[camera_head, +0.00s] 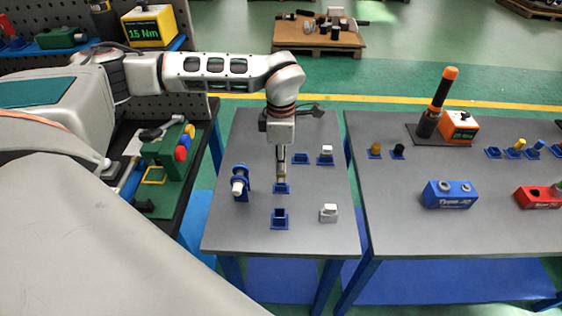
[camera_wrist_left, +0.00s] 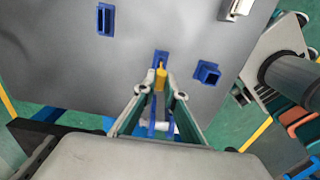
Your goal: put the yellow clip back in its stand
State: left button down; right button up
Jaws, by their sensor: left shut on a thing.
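My left gripper (camera_head: 281,163) points down over the grey table and is shut on the yellow clip (camera_wrist_left: 161,76). In the head view only a small bit of yellow shows below the fingers. The clip's lower end is right at a blue stand (camera_head: 281,188). The stand also shows in the left wrist view (camera_wrist_left: 161,55), partly behind the clip. I cannot tell whether the clip is inside the stand or just above it. My right gripper is not in view.
An empty blue stand (camera_head: 279,222) is in front, beside a white metal block (camera_head: 328,213). Another blue stand (camera_head: 301,159) and a white-topped one (camera_head: 326,158) are behind. A blue holder with a white part (camera_head: 240,183) stands close left.

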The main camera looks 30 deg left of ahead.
pick_arm(q)
jog(key=shift+f, duration=0.2)
jog(key=shift+f+b, duration=0.3)
jog(key=shift+f, duration=0.15)
jog(key=shift+f+b, duration=0.35)
jog(key=shift+f, duration=0.55)
jog(key=c, duration=2)
grip_release()
jog(key=shift+r, duration=0.15)
jog(key=shift+r+p, duration=2.2)
jog(key=shift+r, duration=0.25)
